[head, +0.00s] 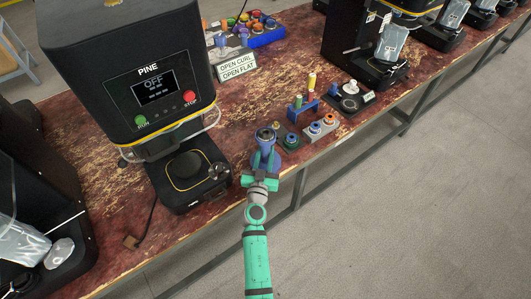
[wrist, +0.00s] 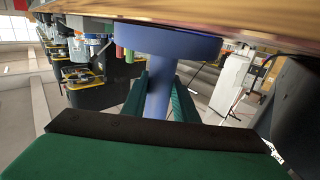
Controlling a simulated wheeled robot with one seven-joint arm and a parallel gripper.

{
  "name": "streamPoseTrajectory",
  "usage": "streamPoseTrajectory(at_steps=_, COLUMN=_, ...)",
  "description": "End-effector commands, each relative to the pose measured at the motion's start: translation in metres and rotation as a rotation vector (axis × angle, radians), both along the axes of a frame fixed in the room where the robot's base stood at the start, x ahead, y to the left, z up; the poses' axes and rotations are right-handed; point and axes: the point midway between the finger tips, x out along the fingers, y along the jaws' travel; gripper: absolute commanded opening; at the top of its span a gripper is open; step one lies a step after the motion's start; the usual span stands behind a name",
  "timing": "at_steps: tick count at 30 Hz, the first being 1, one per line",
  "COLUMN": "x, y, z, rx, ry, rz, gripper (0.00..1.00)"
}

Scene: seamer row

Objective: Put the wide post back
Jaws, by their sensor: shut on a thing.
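My gripper (head: 262,180) is shut on a blue post at the table's front edge, right of the PINE machine. The post (head: 265,160) shows in the head view with a dark round piece at its upper end. In the wrist view the gripper's green fingers (wrist: 160,100) close on both sides of the blue stem (wrist: 158,85), which ends in a wide blue disc (wrist: 150,42). The disc lies close to the brown table surface; I cannot tell whether it touches. The PINE machine (head: 130,70) reads OFF, and its black round pad (head: 186,168) is empty.
An OPEN CURL / OPEN FLAT sign (head: 238,67) stands behind. Another machine (head: 365,50) is at the right.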

Motion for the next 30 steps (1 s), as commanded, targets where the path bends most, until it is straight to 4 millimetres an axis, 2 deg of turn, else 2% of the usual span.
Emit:
streamPoseTrajectory(at_steps=10, x=0.000, y=0.000, z=-0.002, rx=-0.001, ry=-0.001, rz=0.000, gripper=0.00)
streamPoseTrajectory(at_steps=11, x=0.000, y=0.000, z=-0.003, rx=0.000, ry=0.001, rz=-0.001, gripper=0.29)
streamPoseTrajectory(at_steps=13, x=0.000, y=0.000, z=-0.003, rx=0.000, ry=0.001, rz=-0.001, gripper=0.45)
streamPoseTrajectory(at_steps=25, x=0.000, y=-0.002, z=0.000, rx=-0.001, ry=-0.001, rz=-0.003, gripper=0.45)
streamPoseTrajectory(at_steps=30, x=-0.022, y=0.002, z=-0.001, rx=-0.002, ry=0.002, rz=-0.002, gripper=0.45)
